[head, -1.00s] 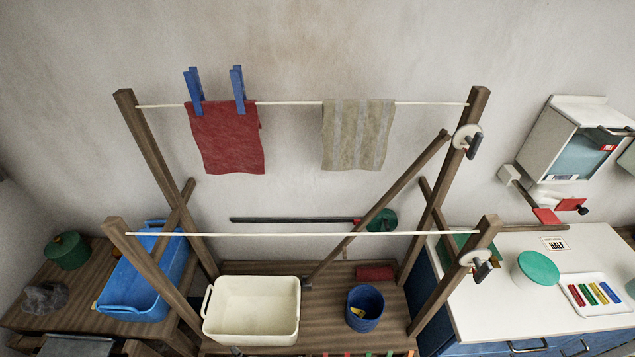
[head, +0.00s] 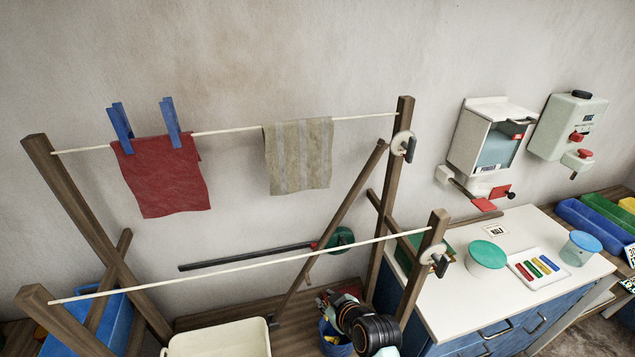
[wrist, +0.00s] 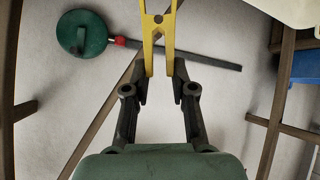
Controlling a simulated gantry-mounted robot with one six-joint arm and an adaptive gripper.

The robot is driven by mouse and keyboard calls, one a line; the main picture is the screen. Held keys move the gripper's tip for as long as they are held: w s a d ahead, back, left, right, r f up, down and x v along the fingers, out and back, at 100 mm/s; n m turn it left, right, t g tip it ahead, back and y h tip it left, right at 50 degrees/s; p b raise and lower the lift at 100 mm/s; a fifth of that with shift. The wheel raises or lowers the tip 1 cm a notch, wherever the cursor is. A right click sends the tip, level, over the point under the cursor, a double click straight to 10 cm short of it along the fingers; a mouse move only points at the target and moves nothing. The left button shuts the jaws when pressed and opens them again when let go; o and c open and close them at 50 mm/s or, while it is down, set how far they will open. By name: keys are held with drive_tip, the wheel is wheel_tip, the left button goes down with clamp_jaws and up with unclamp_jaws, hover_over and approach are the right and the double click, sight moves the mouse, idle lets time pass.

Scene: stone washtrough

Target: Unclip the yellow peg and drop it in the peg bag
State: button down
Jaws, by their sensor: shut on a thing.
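In the wrist view the yellow peg (wrist: 157,28) stands between the dark fingers of my gripper (wrist: 160,85), which are shut on its legs. The peg points away from my palm, and its far end is cut off at the picture's top edge. In the head view my gripper (head: 326,302) is low, in front of or over the blue round container (head: 333,345), which may be the peg bag. I cannot tell its height above it. The peg is not clear in the head view. A striped beige cloth (head: 300,157) hangs on the back line with no peg visible on it.
A red cloth (head: 163,178) hangs by two blue pegs (head: 170,122). A cream basin (head: 220,340) is left of the container. A white counter (head: 450,290) stands to the right.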

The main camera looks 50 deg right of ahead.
drive_tip(key=s+d+m+h, duration=0.1)
drive_tip(key=s+d, duration=0.4)
drive_tip(key=d, duration=0.3)
wheel_tip(320, 180, down, 10)
drive_tip(key=b, duration=0.9)
drive_tip(key=shift+r+g, duration=0.15)
drive_tip(key=shift+g, duration=0.15)
drive_tip(key=shift+d, duration=0.1)
drive_tip(key=shift+c, duration=2.4)
unclamp_jaws()
wheel_tip(320, 180, up, 5)
drive_tip(key=p, duration=0.4)
